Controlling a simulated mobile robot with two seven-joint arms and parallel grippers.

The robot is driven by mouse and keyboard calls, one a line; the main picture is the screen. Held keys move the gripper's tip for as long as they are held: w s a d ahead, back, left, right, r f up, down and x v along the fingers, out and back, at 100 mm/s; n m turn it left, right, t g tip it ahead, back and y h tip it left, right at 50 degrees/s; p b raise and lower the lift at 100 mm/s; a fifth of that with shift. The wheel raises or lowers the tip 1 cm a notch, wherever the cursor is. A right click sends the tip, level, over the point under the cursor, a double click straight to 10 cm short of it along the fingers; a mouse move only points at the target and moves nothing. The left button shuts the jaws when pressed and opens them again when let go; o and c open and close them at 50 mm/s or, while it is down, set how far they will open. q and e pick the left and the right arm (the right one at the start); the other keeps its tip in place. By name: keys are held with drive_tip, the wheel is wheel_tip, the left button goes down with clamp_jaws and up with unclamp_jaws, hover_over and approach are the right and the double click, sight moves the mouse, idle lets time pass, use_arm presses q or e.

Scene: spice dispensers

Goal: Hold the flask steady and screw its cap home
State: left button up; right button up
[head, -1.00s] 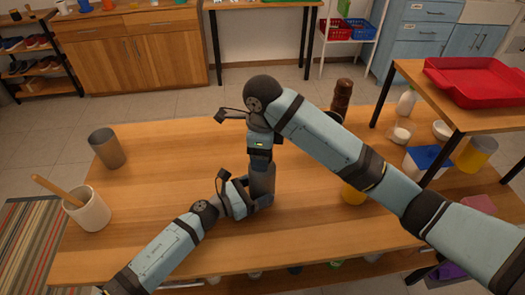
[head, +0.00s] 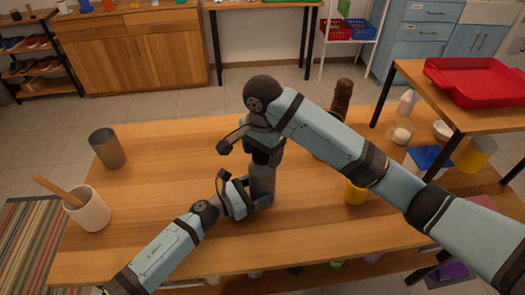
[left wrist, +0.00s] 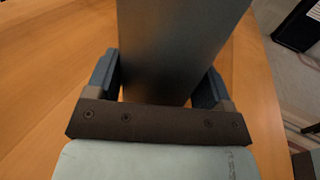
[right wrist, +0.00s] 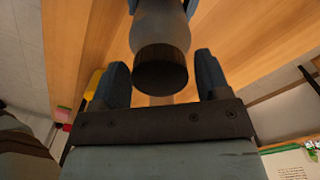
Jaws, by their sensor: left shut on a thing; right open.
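The flask is a dark grey, smooth cylinder standing upright on the wooden table (head: 150,190); in the head view its body (head: 262,181) shows between my two grippers. My left gripper (head: 260,203) is shut around its lower part, and the left wrist view shows the flask (left wrist: 172,45) between both fingers. In the right wrist view a dark round cap (right wrist: 161,70) sits at the flask's narrowed end. My right gripper (right wrist: 162,80) is open, one finger on each side of the cap with visible gaps. I cannot tell how tightly the cap is seated.
A dark brown mill (head: 341,97) and a yellow container (head: 354,192) are near my right arm. A raised shelf with a red tray (head: 478,78) stands at right.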

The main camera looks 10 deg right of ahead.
drive_tip(key=n, duration=1.5)
drive_tip(key=c, duration=0.8)
drive_tip(key=shift+c, duration=0.2)
